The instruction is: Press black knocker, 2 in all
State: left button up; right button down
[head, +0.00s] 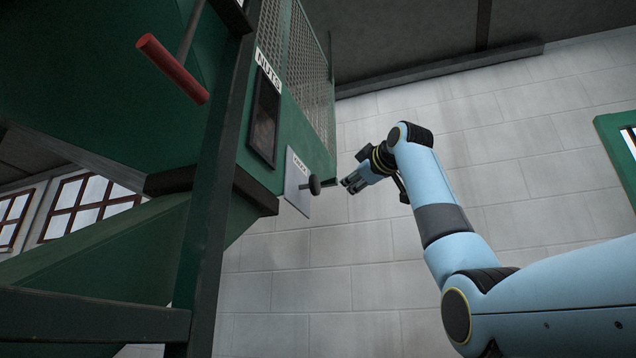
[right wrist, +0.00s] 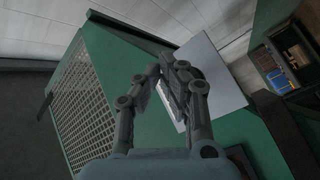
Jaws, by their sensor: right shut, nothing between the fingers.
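The black knocker (head: 314,185) is a round knob on a short stem. It sticks out from a pale plate (head: 298,183) on the green machine's side, near its lower corner. My right gripper (head: 352,184) is to the right of the knocker, with a small gap between them in the picture. In the right wrist view the fingers (right wrist: 172,75) are shut and empty, in front of the pale plate (right wrist: 212,75). I cannot make out the knocker there; the fingers may hide it. My left gripper is not in view.
The green machine (head: 240,170) carries a "NUTS" label, a dark window (head: 264,117) and a mesh panel (head: 300,60). A red handle (head: 172,68) sticks out at upper left. A dark green post (head: 212,190) stands in front. A white block wall (head: 520,150) is behind.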

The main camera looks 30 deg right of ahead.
aim_at(320, 189)
jog(key=shift+w+a, duration=1.4)
jog(key=shift+w, duration=0.25)
jog(key=shift+w+a, duration=0.3)
dwell(0.3)
jog(key=shift+w+a, duration=0.75)
jog(key=shift+w, duration=0.15)
dwell(1.6)
jog(key=shift+s+d, duration=0.1)
dwell(0.3)
jog(key=shift+s+d+b, duration=0.6)
jog(key=shift+s+d, duration=0.25)
jog(key=shift+s, duration=0.25)
jog(key=shift+d, duration=0.1)
jog(key=shift+s+d+b, duration=0.45)
jog(key=shift+s+d, duration=0.35)
jog(key=shift+s, duration=0.15)
jog(key=shift+s+d+b, duration=0.45)
jog(key=shift+s+d, duration=0.3)
jog(key=shift+s, duration=0.2)
